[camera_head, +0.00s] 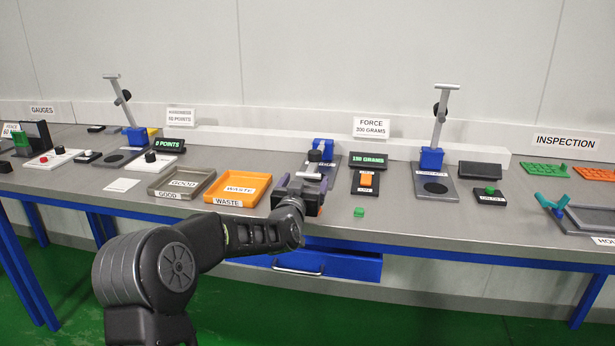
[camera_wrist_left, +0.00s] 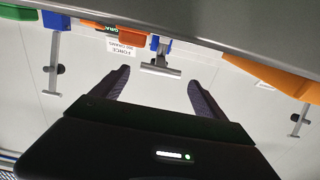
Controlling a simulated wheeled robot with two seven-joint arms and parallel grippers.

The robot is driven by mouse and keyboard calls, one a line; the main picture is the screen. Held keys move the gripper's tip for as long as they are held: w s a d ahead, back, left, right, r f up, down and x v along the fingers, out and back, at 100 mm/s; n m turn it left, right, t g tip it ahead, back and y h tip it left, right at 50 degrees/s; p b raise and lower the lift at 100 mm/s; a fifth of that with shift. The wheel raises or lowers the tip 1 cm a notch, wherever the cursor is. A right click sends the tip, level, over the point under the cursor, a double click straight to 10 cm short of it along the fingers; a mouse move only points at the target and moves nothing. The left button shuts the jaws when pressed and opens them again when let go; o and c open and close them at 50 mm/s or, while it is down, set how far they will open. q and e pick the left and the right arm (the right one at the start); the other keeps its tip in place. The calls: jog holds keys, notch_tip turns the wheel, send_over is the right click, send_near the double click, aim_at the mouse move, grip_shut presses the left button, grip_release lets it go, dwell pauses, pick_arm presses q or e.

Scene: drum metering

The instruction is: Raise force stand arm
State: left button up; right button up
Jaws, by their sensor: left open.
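The force stand has a blue block (camera_head: 322,146) beside the display reading 150 GRAMS. Its arm is lowered toward me, with a dark knob (camera_head: 314,155); my gripper hides part of the arm. In the left wrist view, which is upside down, the grey T-shaped bar of the force stand arm (camera_wrist_left: 160,69) shows ahead, within the span between the fingertips. My left gripper (camera_head: 302,180) is open, at the near end of the stand; it also shows in the wrist view (camera_wrist_left: 159,78). I cannot tell whether either finger touches the bar. My right gripper is out of view.
An orange waste tray (camera_head: 262,181) and a grey good tray (camera_head: 158,192) lie left of the gripper. A small green block (camera_head: 359,212) lies to its right. Two other stands (camera_head: 432,157) (camera_head: 136,135) have raised arms. A blue drawer (camera_head: 345,265) is below the tabletop.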

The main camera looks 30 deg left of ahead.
aim_at(308, 175)
pick_arm(q)
jog(key=shift+x, duration=1.7)
grip_shut()
